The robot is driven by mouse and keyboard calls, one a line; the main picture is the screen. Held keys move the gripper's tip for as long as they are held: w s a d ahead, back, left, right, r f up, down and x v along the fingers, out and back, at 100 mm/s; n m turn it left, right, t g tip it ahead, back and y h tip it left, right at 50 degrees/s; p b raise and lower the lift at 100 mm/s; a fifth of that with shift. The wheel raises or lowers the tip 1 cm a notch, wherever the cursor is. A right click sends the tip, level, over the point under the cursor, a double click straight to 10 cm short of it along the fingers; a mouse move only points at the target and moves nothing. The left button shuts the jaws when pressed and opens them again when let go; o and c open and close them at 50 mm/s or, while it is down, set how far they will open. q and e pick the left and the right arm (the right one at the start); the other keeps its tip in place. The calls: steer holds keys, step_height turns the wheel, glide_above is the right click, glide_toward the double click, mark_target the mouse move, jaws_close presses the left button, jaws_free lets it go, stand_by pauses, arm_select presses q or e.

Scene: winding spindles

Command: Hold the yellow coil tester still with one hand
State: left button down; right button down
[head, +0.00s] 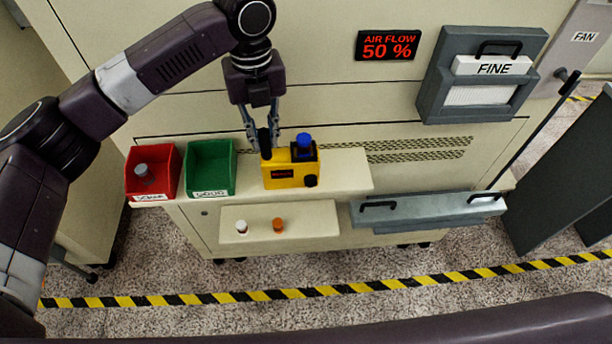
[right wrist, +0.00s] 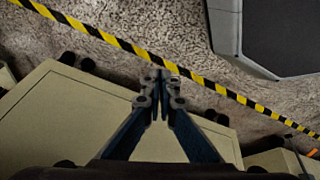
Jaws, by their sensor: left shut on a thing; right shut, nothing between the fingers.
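The yellow coil tester (head: 284,177) stands upright on the cream shelf (head: 345,172) in the head view. It has a dark red display on its front, a black knob at the lower right and a blue piece (head: 304,142) on top at the right. My left gripper (head: 268,142) comes down from above and is shut on the tester's black upright part at its top left. My right gripper (right wrist: 160,78) shows only in the right wrist view. Its fingers are together with nothing between them, above the floor and a cream surface.
A red SCRAP bin (head: 168,184) holding a grey piece and a green GOOD bin (head: 211,168) stand left of the tester. A lower ledge (head: 258,234) bears a white and an orange spool. A grey handled tray (head: 428,213) juts out at right. Striped tape (head: 400,285) crosses the floor.

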mark_target(311, 182)
steer(key=w+a+r+n+t+y, duration=0.2)
steer(key=w+a+r+n+t, duration=0.1)
steer(key=w+r, duration=0.7)
steer(key=w+a+r+n+t+y, duration=0.2)
steer(key=w+a+r+n+t, duration=0.15)
steer(key=w+r, duration=0.7)
steer(key=s+a+r+n+y, duration=0.1)
steer(key=a+r, duration=0.3)
steer(key=r, duration=0.5)
steer(key=s+a+r+n+y, duration=0.1)
steer(key=a+r+n+y, duration=0.3)
steer(key=r, duration=0.5)
steer(key=s+a+r+n+t+y, duration=0.1)
steer(key=a+r+n+y, duration=0.2)
steer(key=r, duration=0.6)
steer(key=a, duration=0.2)
steer(key=shift+s+a, duration=0.3)
steer(key=shift+s, duration=0.1)
steer(key=w, duration=0.9)
steer(key=shift+w, duration=0.35)
